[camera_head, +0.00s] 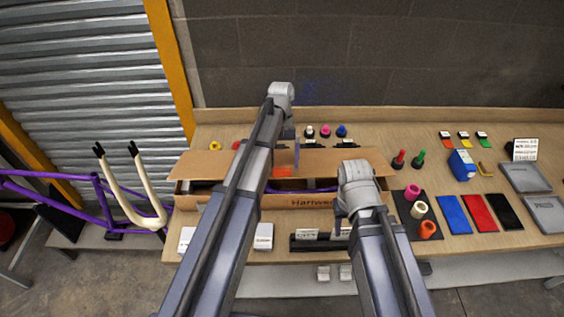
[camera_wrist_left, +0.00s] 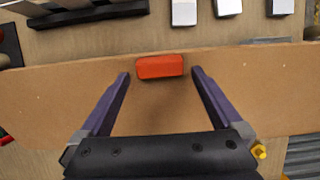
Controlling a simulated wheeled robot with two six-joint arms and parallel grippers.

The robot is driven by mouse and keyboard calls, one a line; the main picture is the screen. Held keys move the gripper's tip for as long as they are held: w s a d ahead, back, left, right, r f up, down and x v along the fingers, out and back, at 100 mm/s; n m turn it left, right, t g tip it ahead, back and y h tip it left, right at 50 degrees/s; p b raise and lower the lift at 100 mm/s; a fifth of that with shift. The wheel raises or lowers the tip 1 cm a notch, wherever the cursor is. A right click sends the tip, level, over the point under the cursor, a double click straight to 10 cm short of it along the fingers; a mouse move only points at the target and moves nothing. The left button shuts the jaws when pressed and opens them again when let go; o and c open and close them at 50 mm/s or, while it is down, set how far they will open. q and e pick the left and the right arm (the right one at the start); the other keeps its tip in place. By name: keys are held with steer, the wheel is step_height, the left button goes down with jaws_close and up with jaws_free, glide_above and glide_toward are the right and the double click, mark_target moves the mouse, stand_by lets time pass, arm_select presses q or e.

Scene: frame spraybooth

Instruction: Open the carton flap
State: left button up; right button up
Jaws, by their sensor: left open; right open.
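A long brown carton (camera_head: 308,202) with printing on its front lies on the workbench. Its broad flap (camera_head: 348,159) shows at the top; a dark gap with something purple shows between flap and front wall. An orange-red tab (camera_head: 281,172) sits on the flap's edge. In the left wrist view, the flap (camera_wrist_left: 60,95) spans the picture and the tab (camera_wrist_left: 160,67) lies between my left gripper's spread fingertips (camera_wrist_left: 160,74). That gripper (camera_head: 297,152) is open over the flap; contact cannot be told. My right gripper (camera_head: 341,212) is by the carton's front right, its fingers mostly hidden.
A purple bicycle frame (camera_head: 98,190) with a cream fork stands left. Right of the carton are a dark mat (camera_head: 413,228) with coloured rolls, blue, red and black panels (camera_head: 479,212), and grey trays (camera_head: 526,177). A dark card holder (camera_head: 305,243) stands in front. Several coloured-topped items stand behind.

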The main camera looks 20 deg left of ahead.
arm_select(q)
steer(key=p+v, duration=0.5)
steer(key=shift+w+r, duration=0.1)
steer(key=shift+r, duration=0.25)
stand_by(0.3)
steer(key=s+d+r+p, duration=0.2)
steer(key=s, duration=0.5)
steer(key=shift+s+r+p, duration=0.15)
steer(key=shift+r+p, duration=0.2)
stand_by(0.5)
